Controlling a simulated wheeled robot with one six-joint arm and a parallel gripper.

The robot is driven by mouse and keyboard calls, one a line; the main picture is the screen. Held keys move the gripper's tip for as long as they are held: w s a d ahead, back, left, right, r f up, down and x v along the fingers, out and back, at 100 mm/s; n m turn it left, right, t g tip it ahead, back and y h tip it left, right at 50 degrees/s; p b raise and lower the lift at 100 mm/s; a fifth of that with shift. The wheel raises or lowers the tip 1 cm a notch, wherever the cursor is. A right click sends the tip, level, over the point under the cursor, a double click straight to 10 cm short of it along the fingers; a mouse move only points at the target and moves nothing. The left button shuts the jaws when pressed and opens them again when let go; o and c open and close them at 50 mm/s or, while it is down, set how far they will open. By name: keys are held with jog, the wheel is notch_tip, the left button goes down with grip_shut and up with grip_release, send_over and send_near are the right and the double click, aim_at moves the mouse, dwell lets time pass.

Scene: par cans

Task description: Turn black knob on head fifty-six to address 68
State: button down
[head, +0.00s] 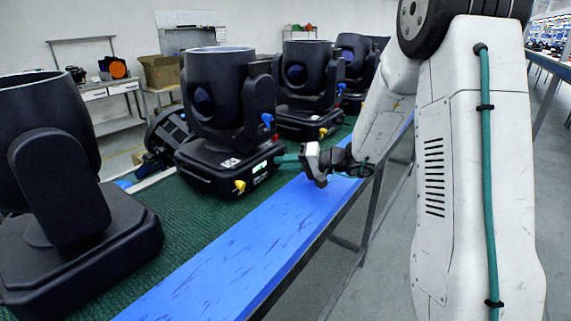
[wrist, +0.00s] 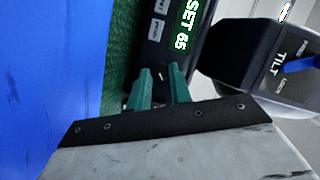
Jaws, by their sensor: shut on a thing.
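The moving-head light (head: 212,158) in the middle of the row stands upright on the green-topped bench. Its lit green display (head: 259,167) faces my arm. My gripper (head: 280,160) reaches the base beside the display. In the wrist view its teal fingers (wrist: 160,82) are shut on the black knob (wrist: 160,72), which is mostly hidden between them and dark against the dark panel. I cannot read a head number.
A blue lever (wrist: 300,64) at the TILT lock is to the right in the wrist view. A yellow plug (head: 240,186) is low on the base. Other lights (head: 50,190) stand on both sides. The blue bench edge (head: 240,240) is bare.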

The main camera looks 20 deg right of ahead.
jog(key=shift+m, duration=0.4)
jog(key=c, duration=1.3)
grip_release()
jog(key=shift+d, duration=0.1)
jog(key=v, duration=0.7)
jog(key=shift+s+d, duration=0.2)
jog(key=shift+s, duration=0.05)
